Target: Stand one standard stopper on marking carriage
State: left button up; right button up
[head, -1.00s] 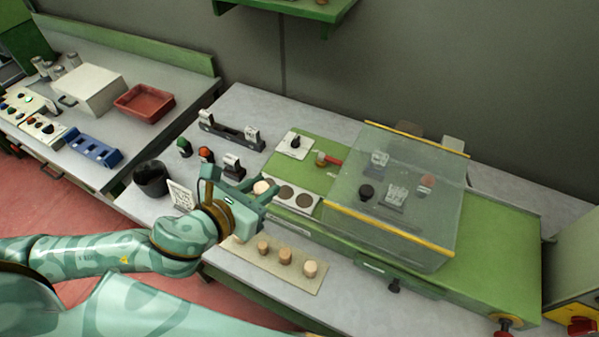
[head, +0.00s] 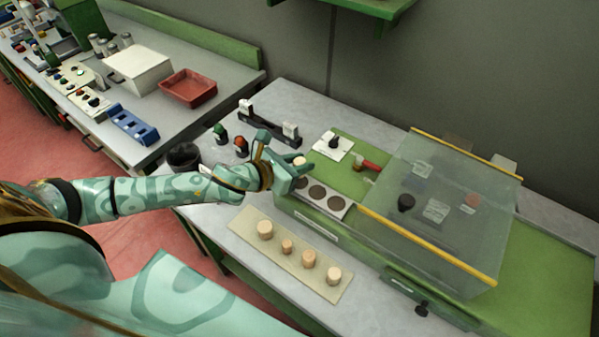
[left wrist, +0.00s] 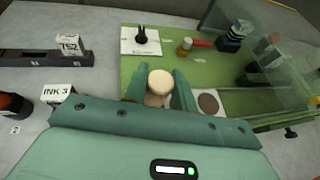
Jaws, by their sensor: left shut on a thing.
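My left gripper (head: 296,172) is shut on a pale cork stopper (head: 299,160) at the left end of a white plate (head: 336,204) with dark round seats, likely the marking carriage. In the left wrist view the stopper (left wrist: 160,82) is upright between the two green fingers (left wrist: 160,90). One dark seat (left wrist: 209,103) of the plate shows bare to its right. The fingers hide the stopper's underside, so I cannot tell whether it touches the plate. Several more stoppers, one of them smaller (head: 287,246), stand on a beige strip (head: 245,226) in front. My right gripper is not in view.
A clear hood with yellow edges (head: 428,243) covers the green machine's right part. A red-handled tool (head: 371,165) and a white plate with a black knob (head: 333,146) lie behind the gripper. Stamps (head: 241,146) and a dark cup (head: 184,157) stand left.

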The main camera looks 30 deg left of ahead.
pick_arm(q)
jog(key=shift+f+b, duration=0.35)
jog(key=shift+f, duration=1.15)
jog(key=shift+f, duration=0.15)
jog(key=o, duration=0.9)
jog(key=shift+s, duration=0.1)
jog(key=shift+p+v, duration=0.3)
jog(key=shift+v, duration=5.75)
